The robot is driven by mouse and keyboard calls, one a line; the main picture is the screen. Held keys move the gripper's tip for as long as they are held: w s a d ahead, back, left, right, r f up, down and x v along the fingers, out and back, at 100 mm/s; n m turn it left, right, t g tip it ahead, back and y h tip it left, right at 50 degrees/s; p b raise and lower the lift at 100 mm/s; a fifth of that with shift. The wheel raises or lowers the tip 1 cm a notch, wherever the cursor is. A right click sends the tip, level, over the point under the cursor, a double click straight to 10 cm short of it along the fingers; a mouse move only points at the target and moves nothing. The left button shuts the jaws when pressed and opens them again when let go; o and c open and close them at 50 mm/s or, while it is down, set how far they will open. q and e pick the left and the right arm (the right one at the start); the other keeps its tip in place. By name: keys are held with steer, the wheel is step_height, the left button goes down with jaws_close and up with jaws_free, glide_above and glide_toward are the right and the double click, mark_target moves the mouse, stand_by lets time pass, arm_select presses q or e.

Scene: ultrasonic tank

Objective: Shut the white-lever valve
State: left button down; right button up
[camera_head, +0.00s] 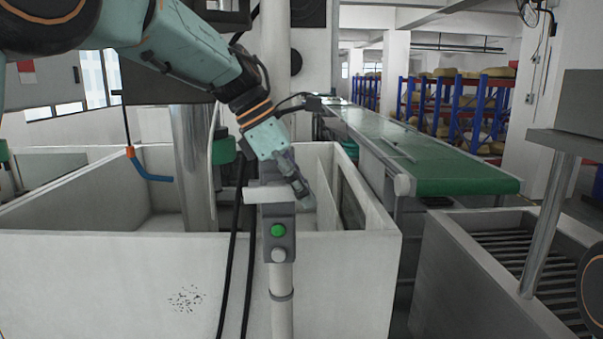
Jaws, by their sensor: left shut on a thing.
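The white lever (262,195) lies level across the top of a grey control box, its free end pointing left. The box (266,217) stands on a pale post in front of the white tank and carries a green button (278,231) and a whitish button (278,256). My left gripper (300,188) comes down from the upper left and is shut at the lever's right end. Its fingers hide that end and the valve's pivot. My right gripper is out of view.
A blue lever (152,177) hangs at left by a metal column (193,165). Black cables (234,265) run down left of the post. A green conveyor (440,165) and a slatted tank (500,250) stand right.

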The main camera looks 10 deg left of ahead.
mark_target(271, 186)
arm_select(q)
steer(key=shift+w+y+p, duration=0.1)
steer(key=shift+y+p, duration=0.2)
steer(key=shift+y, duration=0.1)
steer(key=c, duration=1.4)
jaws_free()
steer(key=shift+f, duration=0.1)
steer(key=v, duration=1.2)
steer(key=shift+d, duration=0.1)
